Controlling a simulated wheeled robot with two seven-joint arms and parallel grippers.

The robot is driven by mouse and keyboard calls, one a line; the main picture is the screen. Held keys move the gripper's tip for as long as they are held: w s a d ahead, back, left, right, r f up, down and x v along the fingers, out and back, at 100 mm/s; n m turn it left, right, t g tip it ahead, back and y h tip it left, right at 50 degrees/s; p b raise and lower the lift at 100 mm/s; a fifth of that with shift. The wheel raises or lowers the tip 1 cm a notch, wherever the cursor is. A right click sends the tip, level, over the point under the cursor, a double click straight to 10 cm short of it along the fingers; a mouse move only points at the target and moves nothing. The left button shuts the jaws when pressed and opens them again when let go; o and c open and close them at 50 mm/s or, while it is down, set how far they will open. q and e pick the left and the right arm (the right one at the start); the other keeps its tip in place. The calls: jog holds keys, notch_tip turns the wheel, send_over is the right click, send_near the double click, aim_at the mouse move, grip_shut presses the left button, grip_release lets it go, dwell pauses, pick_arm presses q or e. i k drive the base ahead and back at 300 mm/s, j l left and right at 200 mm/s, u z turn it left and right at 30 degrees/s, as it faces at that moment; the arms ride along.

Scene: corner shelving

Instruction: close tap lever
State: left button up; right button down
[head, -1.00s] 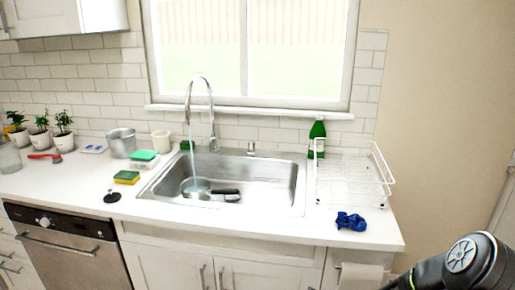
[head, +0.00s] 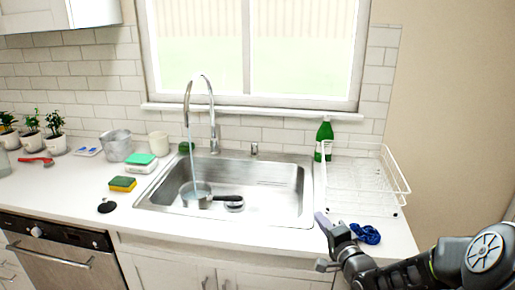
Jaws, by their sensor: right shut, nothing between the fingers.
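The chrome tap (head: 211,105) rises in a tall arch behind the sink (head: 300,195). Its lever (head: 214,142) is at the lower right of the tap body; its exact angle is too small to tell. Water (head: 191,160) runs from the spout into a pan (head: 203,200) with a dark handle in the basin. My right gripper (head: 321,218) is shut and empty over the counter, just right of the sink's front right corner. It is well in front of and to the right of the tap, apart from it. My left gripper is not in view.
A white dish rack (head: 365,187) and a green bottle (head: 324,138) stand right of the sink. A blue crumpled thing (head: 366,234) lies beside my right gripper. A sponge (head: 122,184) and a metal pot (head: 117,145) are left.

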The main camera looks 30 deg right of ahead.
aim_at(254, 145)
jog(key=i+l, duration=0.2)
jog(key=i, duration=0.4)
jog(key=i+l, duration=0.2)
jog(key=i, duration=0.35)
